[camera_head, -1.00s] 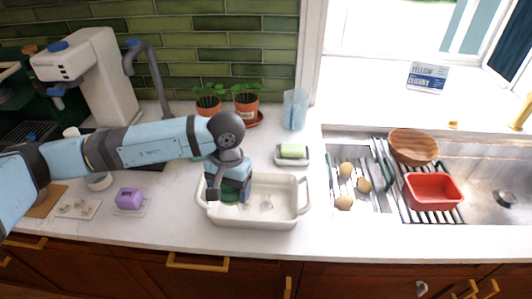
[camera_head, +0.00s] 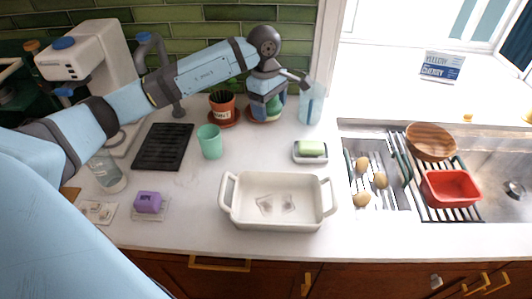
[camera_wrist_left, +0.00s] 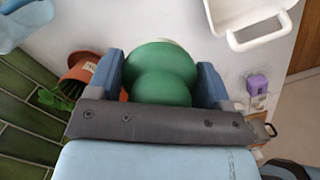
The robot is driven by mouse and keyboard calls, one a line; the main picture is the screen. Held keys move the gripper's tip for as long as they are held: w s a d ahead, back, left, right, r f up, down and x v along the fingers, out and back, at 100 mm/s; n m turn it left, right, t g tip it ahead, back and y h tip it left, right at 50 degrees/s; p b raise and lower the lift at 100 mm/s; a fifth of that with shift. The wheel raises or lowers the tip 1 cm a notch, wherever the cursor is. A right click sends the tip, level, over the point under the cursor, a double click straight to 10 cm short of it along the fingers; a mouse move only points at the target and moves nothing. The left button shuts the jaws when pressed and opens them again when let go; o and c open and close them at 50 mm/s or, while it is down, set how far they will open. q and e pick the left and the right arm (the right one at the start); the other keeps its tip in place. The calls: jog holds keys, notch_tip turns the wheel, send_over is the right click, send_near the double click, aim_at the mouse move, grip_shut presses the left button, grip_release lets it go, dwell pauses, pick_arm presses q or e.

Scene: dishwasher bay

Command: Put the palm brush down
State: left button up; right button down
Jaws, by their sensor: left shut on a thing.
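The palm brush (camera_wrist_left: 162,75) shows as a green, rounded, two-lobed body in the left wrist view. My left gripper (camera_wrist_left: 160,68) is shut on it, with one blue finger on each side. In the head view my left gripper (camera_head: 267,107) is at the back of the counter, in front of the right potted plant and left of the clear blue tumbler. The brush is mostly hidden by the gripper there. I cannot tell whether the brush touches the counter. My right gripper is not in view.
A white baking dish (camera_head: 228,205) stands at the front. A soap dish (camera_head: 311,159) with a green block, a clear blue tumbler (camera_head: 312,103) and a teal cup (camera_head: 209,141) stand around. Counter between cup and soap dish is clear. The sink lies right.

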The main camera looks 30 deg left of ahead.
aim_at(267, 158)
pick_arm(q)
jog(key=shift+w+a+r+n, duration=0.3)
jog(key=shift+a+r+n, duration=0.25)
jog(key=shift+n, duration=0.25)
jog(key=shift+w+a+n, duration=0.1)
jog(key=shift+a+n, duration=0.15)
jog(key=shift+n, duration=0.05)
notch_tip(267, 158, down, 20)
jog(key=p, duration=0.3)
jog(key=shift+a+r+p, duration=0.1)
jog(key=shift+p, duration=0.25)
jog(key=shift+f+b, duration=0.25)
jog(key=shift+b, duration=0.05)
jog(key=o, duration=0.9)
jog(key=shift+r, duration=0.1)
